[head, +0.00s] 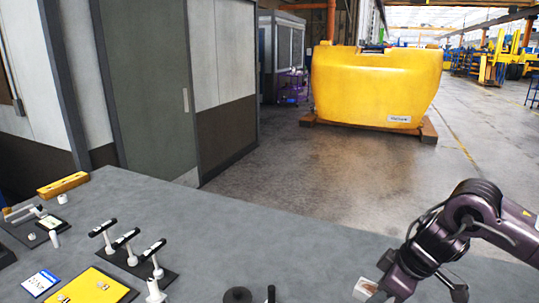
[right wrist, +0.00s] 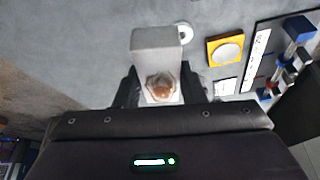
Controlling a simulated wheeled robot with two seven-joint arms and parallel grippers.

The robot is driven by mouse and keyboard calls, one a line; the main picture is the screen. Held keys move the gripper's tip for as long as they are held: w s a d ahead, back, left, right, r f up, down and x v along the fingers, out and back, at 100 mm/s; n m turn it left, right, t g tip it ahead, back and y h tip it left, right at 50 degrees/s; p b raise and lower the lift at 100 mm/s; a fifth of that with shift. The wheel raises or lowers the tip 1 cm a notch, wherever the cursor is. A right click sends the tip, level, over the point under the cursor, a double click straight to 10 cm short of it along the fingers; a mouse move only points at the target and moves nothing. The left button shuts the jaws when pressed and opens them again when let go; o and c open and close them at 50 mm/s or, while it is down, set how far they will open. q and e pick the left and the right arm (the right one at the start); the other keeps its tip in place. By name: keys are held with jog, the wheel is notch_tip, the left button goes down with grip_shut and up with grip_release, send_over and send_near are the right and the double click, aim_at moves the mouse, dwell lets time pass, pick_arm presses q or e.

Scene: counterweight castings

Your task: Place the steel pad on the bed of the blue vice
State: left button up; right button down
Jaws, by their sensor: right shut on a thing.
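My right gripper (head: 378,287) is at the lower right of the head view, over the grey table. It is shut on a pale grey block with a brown round patch, which I take to be the steel pad (right wrist: 157,48). In the right wrist view the block sticks out beyond the dark fingers (right wrist: 160,88). A vice with blue parts (right wrist: 298,28) stands at the upper right of that view, apart from the block. Its bed is not clearly visible, and the vice does not show in the head view. My left gripper is not in view.
The grey table (head: 220,240) has a clear middle. Black-topped handles (head: 125,238), a yellow plate (head: 92,287) and a yellow bar (head: 62,184) lie left. The wrist view shows a yellow square with a round disc (right wrist: 228,50) and a white ring (right wrist: 186,32) near the block.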

jog(key=s+a+f+m+t+h+b, duration=0.1)
jog(key=s+a+f+m+h, duration=0.2)
jog(key=m, duration=0.7)
jog(key=shift+s+a+f+t+b, duration=0.4)
jog(key=shift+a+f, duration=0.2)
jog(key=shift+a, duration=0.35)
